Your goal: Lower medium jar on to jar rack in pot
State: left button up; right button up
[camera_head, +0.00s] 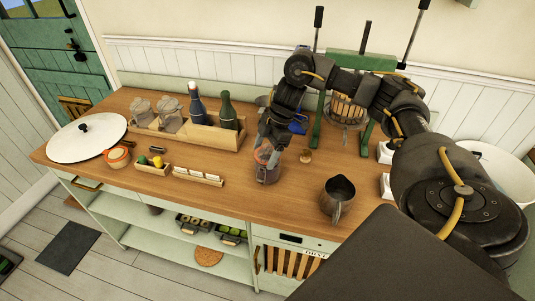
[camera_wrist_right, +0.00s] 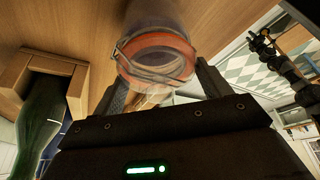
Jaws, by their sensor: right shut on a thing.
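A glass jar with an orange-red ring near its top (camera_head: 266,170) is upright over the wooden counter. I cannot tell whether its base touches the wood. My right gripper (camera_head: 272,141) reaches down from above and is shut on the jar near its top. In the right wrist view the jar (camera_wrist_right: 158,50) sits between the fingers of the gripper (camera_wrist_right: 162,85). A large white round vessel, seemingly the pot (camera_head: 508,178), stands at the right, partly hidden behind my right arm. The jar rack does not show. My left gripper is not in view.
A metal pitcher (camera_head: 338,196) stands right of the jar. A wooden crate (camera_head: 206,134) with bottles and jars is behind left. A small tray (camera_head: 198,176) lies left. A white lid (camera_head: 87,138) is at the far left. A green press (camera_head: 361,62) stands at the back.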

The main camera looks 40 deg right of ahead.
jog(key=shift+r, duration=0.1)
jog(key=c, duration=0.6)
jog(key=shift+o, duration=0.2)
jog(key=shift+w+r, duration=0.1)
jog(key=shift+r, duration=0.05)
jog(key=shift+r, duration=0.75)
jog(key=s+r+p, duration=0.2)
jog(key=s+r, duration=0.9)
jog(key=s, duration=0.2)
jog(key=shift+s+d, duration=0.4)
jog(key=shift+d, duration=0.05)
jog(key=shift+s+r, duration=0.1)
